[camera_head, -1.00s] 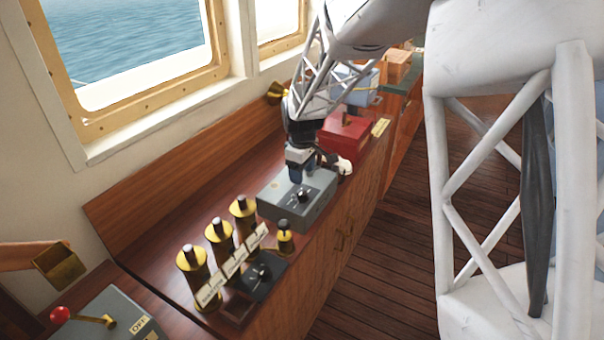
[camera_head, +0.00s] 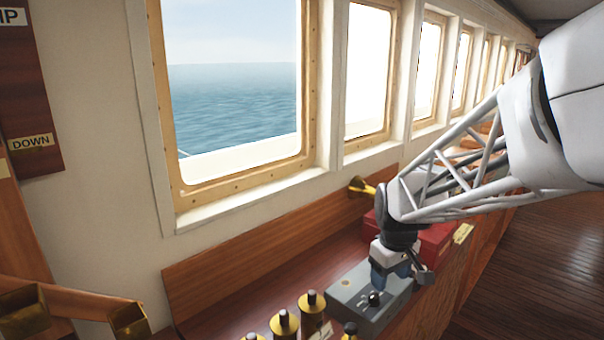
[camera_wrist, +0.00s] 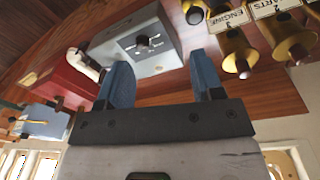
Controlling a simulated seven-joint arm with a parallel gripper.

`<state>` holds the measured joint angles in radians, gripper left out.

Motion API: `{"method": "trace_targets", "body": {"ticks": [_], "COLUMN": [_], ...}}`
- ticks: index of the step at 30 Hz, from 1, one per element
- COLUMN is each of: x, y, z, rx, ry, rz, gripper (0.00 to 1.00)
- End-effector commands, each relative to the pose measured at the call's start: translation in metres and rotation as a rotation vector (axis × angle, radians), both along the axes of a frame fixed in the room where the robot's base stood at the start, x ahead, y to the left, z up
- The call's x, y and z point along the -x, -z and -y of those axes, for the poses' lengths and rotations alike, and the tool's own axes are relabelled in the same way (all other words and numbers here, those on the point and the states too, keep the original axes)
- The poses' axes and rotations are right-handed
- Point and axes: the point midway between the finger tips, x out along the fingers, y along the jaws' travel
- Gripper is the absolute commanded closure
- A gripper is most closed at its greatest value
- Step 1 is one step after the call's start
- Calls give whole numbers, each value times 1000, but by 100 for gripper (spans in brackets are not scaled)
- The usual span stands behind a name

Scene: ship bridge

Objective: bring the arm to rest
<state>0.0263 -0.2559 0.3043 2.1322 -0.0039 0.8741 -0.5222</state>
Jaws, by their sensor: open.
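My gripper (camera_head: 391,280) has two blue fingers and hangs at the end of my white lattice arm, over the right part of a grey box (camera_head: 345,291) on the wooden counter. In the wrist view the fingers (camera_wrist: 161,62) stand apart with nothing between them. The grey box (camera_wrist: 170,58) shows beyond them, with a black knob (camera_wrist: 142,41) on its face. The knob (camera_head: 374,299) also shows in the head view, close to the fingers. I cannot tell the exact gap between fingers and box.
Brass cylinders with dark tops (camera_head: 284,322) stand left of the grey box. A red box (camera_head: 436,240) is behind my gripper, and a brass horn-shaped piece (camera_head: 361,187) is on the back panel. Windows line the wall. The floor (camera_head: 520,270) at right is clear.

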Motion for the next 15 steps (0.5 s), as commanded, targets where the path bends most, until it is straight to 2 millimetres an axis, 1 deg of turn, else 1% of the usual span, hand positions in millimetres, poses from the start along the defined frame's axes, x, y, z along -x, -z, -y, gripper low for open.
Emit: {"method": "trace_targets", "body": {"ticks": [1,6,14,15], "x": [14,58,125,135], "y": [-9,-26,-45,-46], "z": [-1,-4,-7,-7], "rx": [-2,-11,-29,-33], "ry": [25,118,260,282], "rz": [12,37,79,84], "gripper": [39,39,39,39]}}
